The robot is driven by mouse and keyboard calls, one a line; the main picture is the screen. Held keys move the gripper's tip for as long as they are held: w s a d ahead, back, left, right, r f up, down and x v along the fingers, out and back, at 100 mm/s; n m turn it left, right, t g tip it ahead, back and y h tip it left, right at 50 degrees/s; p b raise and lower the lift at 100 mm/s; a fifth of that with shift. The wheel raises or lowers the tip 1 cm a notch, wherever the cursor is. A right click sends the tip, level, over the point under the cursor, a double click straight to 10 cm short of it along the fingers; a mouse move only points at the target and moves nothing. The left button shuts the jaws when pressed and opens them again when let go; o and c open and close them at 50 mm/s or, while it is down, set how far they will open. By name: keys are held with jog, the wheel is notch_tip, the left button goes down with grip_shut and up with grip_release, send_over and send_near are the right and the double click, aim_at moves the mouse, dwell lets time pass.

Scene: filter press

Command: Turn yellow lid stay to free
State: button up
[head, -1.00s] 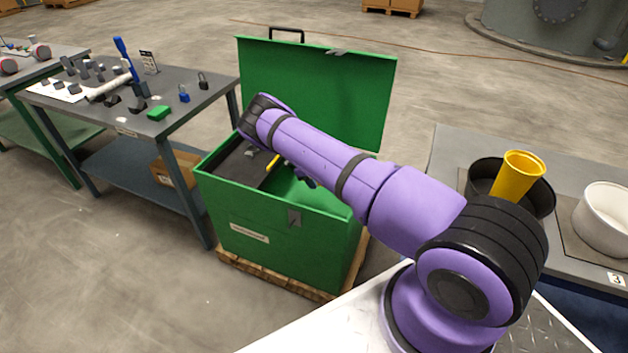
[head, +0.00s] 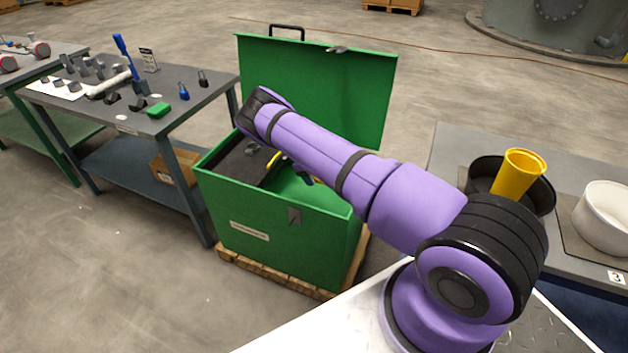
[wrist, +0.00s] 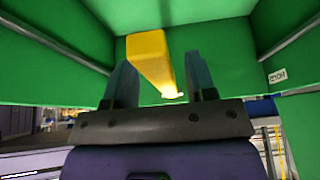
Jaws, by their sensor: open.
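The yellow lid stay (wrist: 150,62) is a square-edged bar against green panels in the wrist view. It lies between the two fingers of my gripper (wrist: 160,68). The fingers are apart, with a visible gap on the right side; contact on the left cannot be told. In the head view a small yellow piece (head: 273,160) shows inside the green chest (head: 290,245), beside my arm. The chest's green lid (head: 315,90) stands open and upright at the back. My gripper is mostly hidden behind my arm in the head view.
A dark tray (head: 237,163) fills the chest's left part. A grey bench (head: 190,110) with tools and padlocks stands at left. At right, another table holds a black pan (head: 545,200), yellow cup (head: 518,175) and white pot (head: 605,220). A rod (wrist: 60,45) crosses the wrist view's upper left.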

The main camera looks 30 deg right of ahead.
jog(key=v, duration=0.9)
jog(key=shift+w+r, duration=0.1)
jog(key=s+a+r+n+t+y, duration=0.1)
jog(key=s+r+n, duration=0.3)
jog(key=r, duration=1)
jog(key=s+a+r+n+t+y, duration=0.15)
jog(key=s+r+n, duration=0.25)
jog(key=r, duration=1)
jog(key=s+a+r+n+t+y, duration=0.1)
jog(key=s+r+n+t+y, duration=0.3)
jog(key=r, duration=1)
jog(key=s+a+r+n+h, duration=0.1)
jog(key=s+a+r+n, duration=0.1)
jog(key=s+r+n, duration=0.5)
jog(key=s+a+r+n+h, duration=0.1)
jog(key=s+r, duration=0.4)
jog(key=s, duration=0.6)
jog(key=s+a+n+t+h, duration=0.1)
jog(key=s+n, duration=0.7)
jog(key=s, duration=1)
jog(key=shift+s+a+t, duration=0.4)
jog(key=shift+a+t, duration=0.45)
jog(key=shift+a, duration=0.2)
jog(key=shift+r, duration=0.15)
